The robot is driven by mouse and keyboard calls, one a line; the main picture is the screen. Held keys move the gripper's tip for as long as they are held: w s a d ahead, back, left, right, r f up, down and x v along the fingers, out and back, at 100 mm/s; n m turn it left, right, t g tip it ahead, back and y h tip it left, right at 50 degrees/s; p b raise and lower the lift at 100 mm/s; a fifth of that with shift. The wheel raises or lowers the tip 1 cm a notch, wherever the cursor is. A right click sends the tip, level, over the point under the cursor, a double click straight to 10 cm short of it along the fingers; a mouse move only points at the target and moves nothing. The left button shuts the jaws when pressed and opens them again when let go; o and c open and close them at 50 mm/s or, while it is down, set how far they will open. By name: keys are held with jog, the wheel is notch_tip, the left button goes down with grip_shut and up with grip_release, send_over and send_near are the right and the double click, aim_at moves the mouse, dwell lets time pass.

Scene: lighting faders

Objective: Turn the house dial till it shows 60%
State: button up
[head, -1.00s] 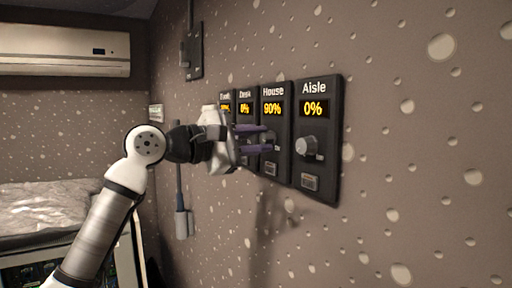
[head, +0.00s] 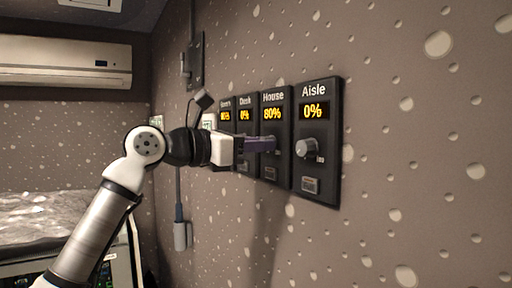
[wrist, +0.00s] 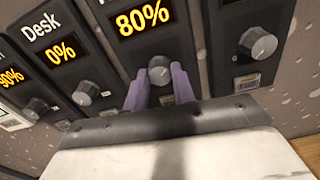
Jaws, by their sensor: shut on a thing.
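The house panel (head: 272,97) is a dark wall plate, second from the right in the row. Its display (head: 272,114) reads 80%, and the wrist view shows 80% clearly on the house display (wrist: 143,18). My gripper (head: 274,145) is at this panel, below the display. In the wrist view its two purple fingers (wrist: 159,82) stand on either side of the round grey house dial (wrist: 160,70) and are shut on it. In the head view the fingers hide the dial.
The aisle panel (head: 325,160) is just right, showing 0%, with its knob (head: 307,148) sticking out. The desk panel (wrist: 55,45) at left shows 0%, with its own dial (wrist: 86,93). Bare speckled wall lies right of the row.

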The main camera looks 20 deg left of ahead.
jog(key=n+p, duration=0.2)
jog(key=n, duration=2.4)
dwell(0.3)
jog(key=o, duration=1)
jog(key=shift+a, duration=0.1)
jog(key=b+v, duration=0.3)
jog(key=v, duration=1)
jog(key=shift+s+a+b, duration=0.2)
jog(key=shift+s+b, duration=0.15)
jog(key=shift+b, duration=0.05)
